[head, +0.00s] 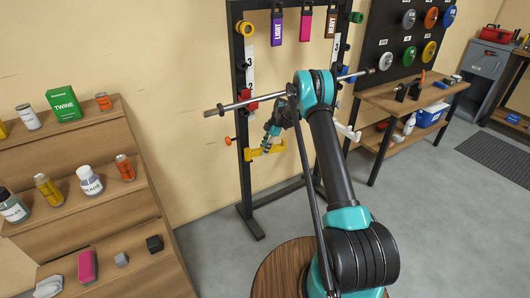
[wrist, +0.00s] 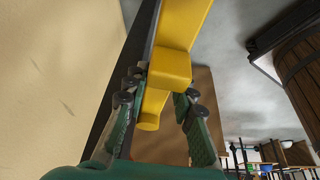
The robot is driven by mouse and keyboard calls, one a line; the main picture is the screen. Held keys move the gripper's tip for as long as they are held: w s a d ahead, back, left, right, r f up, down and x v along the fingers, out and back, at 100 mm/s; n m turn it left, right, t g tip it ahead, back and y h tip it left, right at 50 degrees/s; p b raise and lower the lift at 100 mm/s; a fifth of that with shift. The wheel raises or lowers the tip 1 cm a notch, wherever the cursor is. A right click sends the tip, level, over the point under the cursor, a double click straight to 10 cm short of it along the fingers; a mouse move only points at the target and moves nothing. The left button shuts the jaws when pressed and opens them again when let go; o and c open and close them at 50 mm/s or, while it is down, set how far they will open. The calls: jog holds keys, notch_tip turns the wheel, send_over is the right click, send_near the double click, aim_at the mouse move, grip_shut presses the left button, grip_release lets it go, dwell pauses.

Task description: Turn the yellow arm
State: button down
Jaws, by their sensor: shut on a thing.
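The yellow arm (head: 262,152) is mounted low on the left upright of the black squat rack (head: 243,100). It also shows large in the wrist view (wrist: 172,68), running from the top of the picture down to a rounded end. My gripper (head: 268,140) is at the yellow arm in the head view. In the wrist view my gripper (wrist: 160,98) has one finger on each side of the yellow arm and is shut on it. The exact contact of the fingertips is partly hidden by the yellow block.
A barbell (head: 232,105) rests across the rack above my gripper. A white arm (head: 348,132) is on the right upright. A wooden shelf (head: 75,140) with cans and boxes stands at the left, and a workbench (head: 400,98) at the right.

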jog(key=shift+w+a+n+g+h, duration=0.15)
jog(key=shift+w+a+n+g, duration=0.05)
jog(key=shift+w+n, duration=0.35)
jog(key=shift+w+a+n+g+h, duration=0.2)
jog(key=shift+w+n, duration=0.2)
jog(key=shift+n, duration=0.25)
jog(key=c, duration=1.2)
grip_release()
jog(key=w+d, duration=0.2)
jog(key=d, duration=0.1)
jog(key=w+d, duration=0.2)
jog(key=d, duration=0.2)
jog(key=w+d+r, duration=0.1)
jog(key=w+d, duration=0.1)
jog(key=d, duration=0.1)
jog(key=shift+w+d, duration=0.25)
jog(key=shift+d, duration=0.05)
jog(key=shift+d, duration=0.1)
